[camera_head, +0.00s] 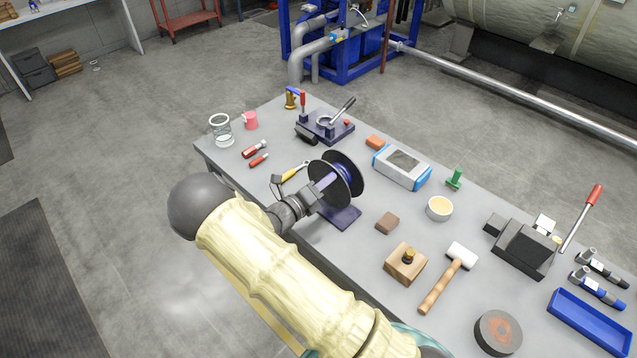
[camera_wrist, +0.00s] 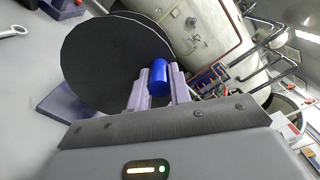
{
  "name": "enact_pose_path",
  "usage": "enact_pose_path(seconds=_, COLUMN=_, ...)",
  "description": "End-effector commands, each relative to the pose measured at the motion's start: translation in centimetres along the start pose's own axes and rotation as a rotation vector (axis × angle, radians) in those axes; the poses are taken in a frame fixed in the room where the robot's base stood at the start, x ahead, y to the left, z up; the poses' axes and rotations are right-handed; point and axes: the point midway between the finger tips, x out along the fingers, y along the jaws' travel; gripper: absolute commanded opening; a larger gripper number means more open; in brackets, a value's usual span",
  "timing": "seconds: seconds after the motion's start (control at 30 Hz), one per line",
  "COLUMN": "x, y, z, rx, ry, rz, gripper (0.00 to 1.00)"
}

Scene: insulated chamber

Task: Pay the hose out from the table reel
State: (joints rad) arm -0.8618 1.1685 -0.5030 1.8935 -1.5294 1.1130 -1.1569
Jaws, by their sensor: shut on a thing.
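The table reel (camera_head: 345,163) has black round flanges with blue hose wound between them, and stands on a purple base (camera_head: 343,216) near the table's front edge. In the wrist view, its black flanges (camera_wrist: 100,62) fill the upper left. My gripper (camera_head: 322,188) is at the near side of the reel. In the wrist view, my gripper (camera_wrist: 158,83) is shut on a short blue cylinder, the hose end (camera_wrist: 158,74), right beside the flange. The link from this end to the wound hose is hidden.
The grey table (camera_head: 375,245) holds a blue-white meter (camera_head: 402,167), a brown block (camera_head: 387,222), a clamp fixture (camera_head: 325,125), a wooden block (camera_head: 405,263) and a mallet (camera_head: 448,278). A yellow-handled tool (camera_head: 290,173) lies just behind my gripper. Open floor (camera_head: 150,130) lies left of the table.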

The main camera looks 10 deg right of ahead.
Motion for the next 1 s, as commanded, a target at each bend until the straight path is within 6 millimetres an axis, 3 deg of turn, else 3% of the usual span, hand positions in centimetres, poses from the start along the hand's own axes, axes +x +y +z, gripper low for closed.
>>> enact_pose_path(seconds=0.37, x=0.1, y=0.0, z=0.0, rx=-0.002, ry=0.001, rz=0.0, gripper=0.0)
enact_pose_path(seconds=0.4, x=0.1, y=0.0, z=0.0, rx=-0.002, ry=0.002, rz=0.0, gripper=0.26)
enact_pose_path(seconds=0.5, x=0.1, y=0.0, z=0.0, rx=-0.002, ry=0.001, rz=0.0, gripper=0.41)
enact_pose_path(seconds=0.83, x=-0.2, y=0.1, z=0.0, rx=-0.002, ry=0.001, rz=0.0, gripper=0.41)
enact_pose_path(seconds=1.0, x=-1.8, y=0.2, z=-0.1, rx=-0.003, ry=-0.001, rz=0.002, gripper=0.41)
